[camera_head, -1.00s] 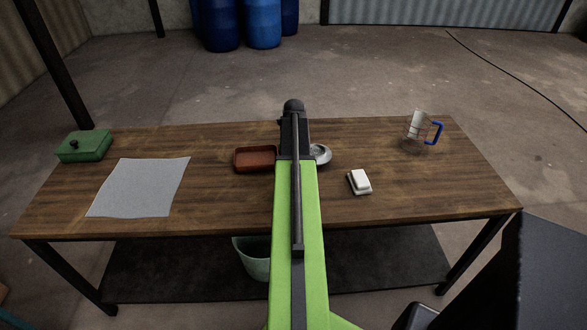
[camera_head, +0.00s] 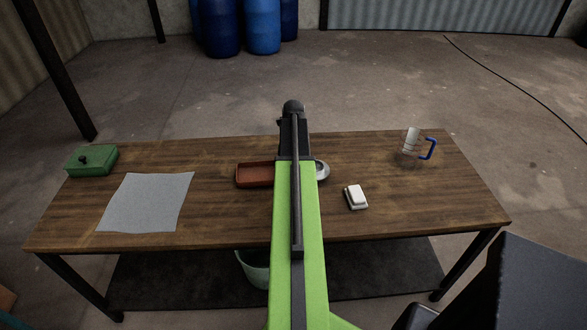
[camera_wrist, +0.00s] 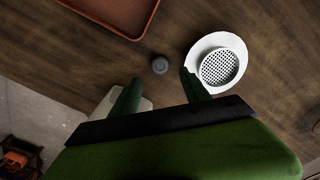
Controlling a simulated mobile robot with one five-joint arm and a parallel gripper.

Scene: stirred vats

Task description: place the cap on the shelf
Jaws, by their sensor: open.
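A small dark grey round cap (camera_wrist: 160,64) lies on the wooden table in the wrist view, between the red-brown tray and a white strainer. My gripper (camera_wrist: 161,86) is open and empty, its two green fingers apart. The cap shows just beyond the fingertips, about midway between them. In the head view my arm hides the cap. The dark lower shelf (camera_head: 370,268) runs under the tabletop, with its middle hidden behind my arm.
The red-brown tray (camera_head: 254,175) and white strainer (camera_wrist: 219,66) flank the cap closely. A white block (camera_head: 356,196), measuring jug (camera_head: 411,142), paper sheet (camera_head: 146,202) and green box (camera_head: 91,160) stand on the table (camera_head: 410,205). A pale bucket (camera_head: 254,268) is below.

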